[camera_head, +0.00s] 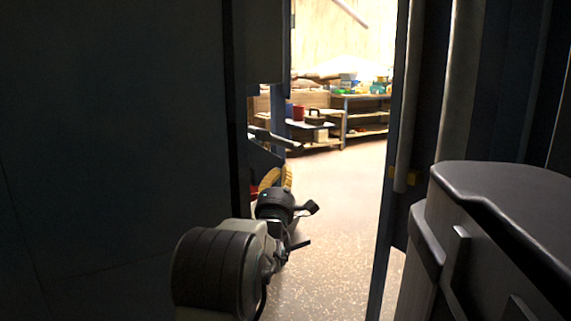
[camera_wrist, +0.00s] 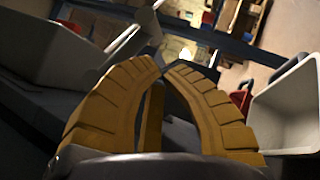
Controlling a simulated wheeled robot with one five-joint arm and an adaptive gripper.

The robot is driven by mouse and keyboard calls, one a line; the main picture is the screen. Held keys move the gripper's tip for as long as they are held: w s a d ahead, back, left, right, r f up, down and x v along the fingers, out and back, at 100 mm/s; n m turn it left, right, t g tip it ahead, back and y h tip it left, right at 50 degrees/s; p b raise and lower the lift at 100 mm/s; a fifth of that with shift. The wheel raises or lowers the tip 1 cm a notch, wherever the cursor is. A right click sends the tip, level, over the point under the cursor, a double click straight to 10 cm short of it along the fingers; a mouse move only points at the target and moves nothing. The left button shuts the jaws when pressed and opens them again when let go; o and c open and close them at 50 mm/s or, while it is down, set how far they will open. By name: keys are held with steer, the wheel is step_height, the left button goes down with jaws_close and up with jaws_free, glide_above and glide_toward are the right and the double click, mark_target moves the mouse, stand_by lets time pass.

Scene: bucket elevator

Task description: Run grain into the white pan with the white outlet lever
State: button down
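My gripper (camera_head: 277,172) has two yellow ribbed fingers and sits low beside the dark panel's edge in the head view. In the wrist view my gripper (camera_wrist: 165,62) shows its fingertips close together, with a narrow dark gap between them. I cannot tell whether anything is held there. A pale open container (camera_wrist: 290,105) is to the right of the fingers, and a pale trough-like container (camera_wrist: 60,52) is to the left. I cannot tell which, if either, is the white pan. No white outlet lever can be made out clearly.
A large dark panel (camera_head: 110,150) fills the left, and a dark post (camera_head: 390,200) and a dark bulky body (camera_head: 510,220) stand at the right. Bright speckled floor (camera_head: 335,220) lies between. Shelves (camera_head: 360,118) with colored items stand far back. A red part (camera_wrist: 240,97) is beside the right container.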

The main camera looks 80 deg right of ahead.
mark_target(279, 141)
steer(key=x, duration=0.6)
steer(key=shift+d, duration=0.3)
steer(key=shift+r, duration=0.15)
steer(key=shift+d, duration=0.15)
